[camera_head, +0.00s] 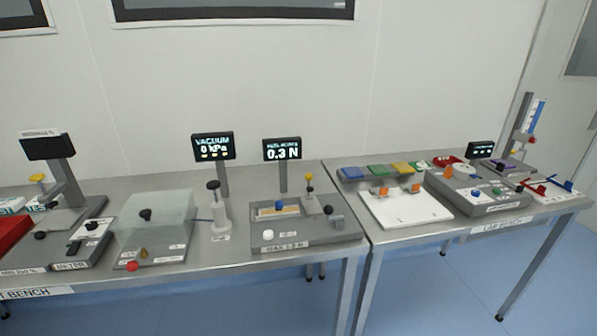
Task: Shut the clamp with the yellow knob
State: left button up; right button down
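A yellow knob (309,177) tops a small upright stem at the back right of a grey fixture (290,235) on the left bench. The stem looks upright; the clamp's jaw is too small to make out. The fixture also carries a wooden-framed bed with a blue knob (279,204), a white button (267,228) and black knobs at its right. Another yellow knob (37,178) shows at the far left beside a monitor stand. Neither of my grippers is in view.
A display reading 0.3 N (282,149) stands behind the fixture, and a vacuum display (212,147) is left of it. A grey-white pump with a black knob (214,186) and a clear-covered box (157,222) stand to the left. A second bench (467,229) with several devices is at right.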

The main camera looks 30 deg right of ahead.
aim_at(308, 177)
jog(key=l+u, duration=0.15)
jog(key=l, duration=0.4)
jog(key=l+u, duration=0.2)
jog(key=l, duration=0.35)
jog(key=k+l+u, duration=0.15)
jog(key=l, duration=0.4)
